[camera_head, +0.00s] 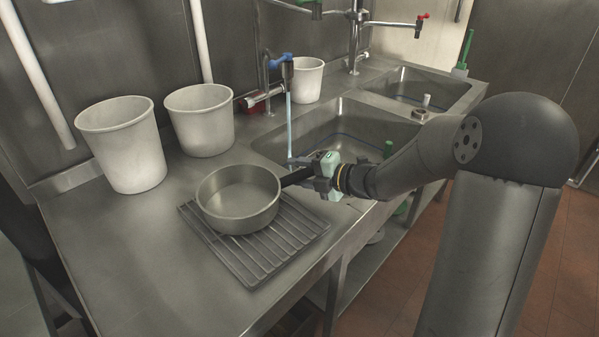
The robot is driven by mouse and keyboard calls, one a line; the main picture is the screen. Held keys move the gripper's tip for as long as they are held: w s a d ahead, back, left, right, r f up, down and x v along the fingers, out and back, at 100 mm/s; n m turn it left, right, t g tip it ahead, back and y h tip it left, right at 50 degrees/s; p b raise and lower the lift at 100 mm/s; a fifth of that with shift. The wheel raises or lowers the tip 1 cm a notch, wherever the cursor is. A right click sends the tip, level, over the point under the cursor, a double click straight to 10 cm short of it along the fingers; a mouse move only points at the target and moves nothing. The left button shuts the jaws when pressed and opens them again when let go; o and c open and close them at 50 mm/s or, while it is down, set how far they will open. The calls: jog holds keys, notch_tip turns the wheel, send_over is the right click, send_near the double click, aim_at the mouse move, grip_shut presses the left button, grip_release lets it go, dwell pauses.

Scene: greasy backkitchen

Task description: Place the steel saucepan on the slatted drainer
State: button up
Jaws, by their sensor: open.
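The steel saucepan (238,203) stands upright on the slatted drainer (262,258), over its left and back part. Its dark handle (294,178) points right, toward my gripper (312,177). My gripper is open, with its fingers at the outer end of the handle. I cannot tell whether the fingers touch the handle. The drainer lies flat on the steel counter, and its right and front slats are bare.
White buckets (122,146) stand behind the drainer on the left. A sink basin (345,133) with a running tap (287,75) lies behind my gripper. The counter (130,250) left of the drainer is clear. Its front edge runs close to the drainer.

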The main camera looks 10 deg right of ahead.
jog(key=s+d+m+h, duration=0.2)
jog(key=d+m+h, duration=0.2)
jog(key=m, duration=0.1)
jog(key=s+d+m+h, duration=0.3)
jog(key=d+m+h, duration=0.1)
jog(key=d+m, duration=0.1)
jog(key=s+d+m+t+h, duration=0.1)
jog(key=s+d+m+h, duration=0.2)
jog(key=d+m+h, duration=0.2)
jog(key=shift+s+d+r+m, duration=0.15)
jog(key=shift+s+r+m, duration=0.15)
jog(key=shift+m, duration=0.6)
jog(key=s+a+f+m+g, duration=0.1)
jog(key=s+a+m+g, duration=0.1)
jog(key=s, duration=0.6)
jog(key=s+a+f+m+g, duration=0.2)
jog(key=s+a+m+g, duration=0.1)
jog(key=s+m+g, duration=0.2)
jog(key=s+a+f+m+g+y, duration=0.1)
jog(key=s+a+f+m+g, duration=0.1)
jog(key=s, duration=0.8)
jog(key=a+m+g, duration=0.1)
jog(key=m, duration=0.1)
jog(key=shift+s+f+m, duration=0.15)
jog(key=shift+s+m, duration=0.15)
jog(key=shift+m, duration=0.1)
